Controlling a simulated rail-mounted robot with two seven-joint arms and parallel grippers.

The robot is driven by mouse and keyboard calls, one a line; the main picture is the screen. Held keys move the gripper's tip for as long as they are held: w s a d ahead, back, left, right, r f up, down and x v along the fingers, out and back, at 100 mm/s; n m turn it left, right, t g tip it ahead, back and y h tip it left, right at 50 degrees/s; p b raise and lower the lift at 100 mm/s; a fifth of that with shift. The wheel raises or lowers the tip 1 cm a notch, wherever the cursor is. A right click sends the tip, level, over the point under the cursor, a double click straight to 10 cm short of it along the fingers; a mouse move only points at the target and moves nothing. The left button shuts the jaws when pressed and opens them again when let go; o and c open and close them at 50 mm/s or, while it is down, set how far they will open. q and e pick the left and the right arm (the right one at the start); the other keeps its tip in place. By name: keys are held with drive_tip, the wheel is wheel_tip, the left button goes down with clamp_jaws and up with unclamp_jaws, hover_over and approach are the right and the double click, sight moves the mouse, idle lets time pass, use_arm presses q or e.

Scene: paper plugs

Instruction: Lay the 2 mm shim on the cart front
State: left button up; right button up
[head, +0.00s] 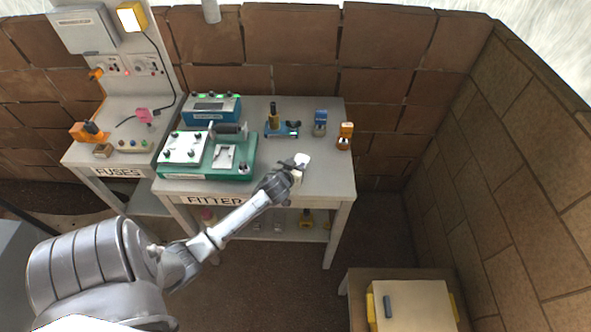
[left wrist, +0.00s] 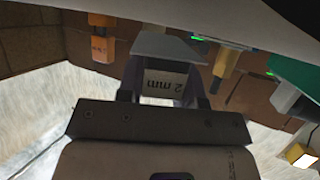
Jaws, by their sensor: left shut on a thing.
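My left gripper (head: 288,176) is over the right part of the FITTER bench, shut on the 2 mm shim (head: 302,160). In the left wrist view the shim (left wrist: 165,84) has a pale block marked "2 mm", upside down in the picture, and a flat grey plate. It sits between the fingers of my left gripper (left wrist: 165,95). In the head view I cannot tell whether it touches the bench top. A low stand (head: 358,290) at the bottom right, which may be the cart, bears a cream panel. My right gripper is out of view.
The FITTER bench (head: 325,180) bears a green fixture (head: 245,165), a teal box (head: 228,107), a blue holder (head: 320,122) and an orange holder (head: 345,135). The FUSES bench (head: 80,155) is at left. Brick walls stand behind and at right. Floor shows between bench and stand.

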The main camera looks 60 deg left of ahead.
use_arm(q)
drive_tip(key=shift+f, duration=0.8)
drive_tip(key=shift+f, duration=0.2)
drive_tip(key=o, duration=1)
drive_tip(key=shift+o, duration=0.2)
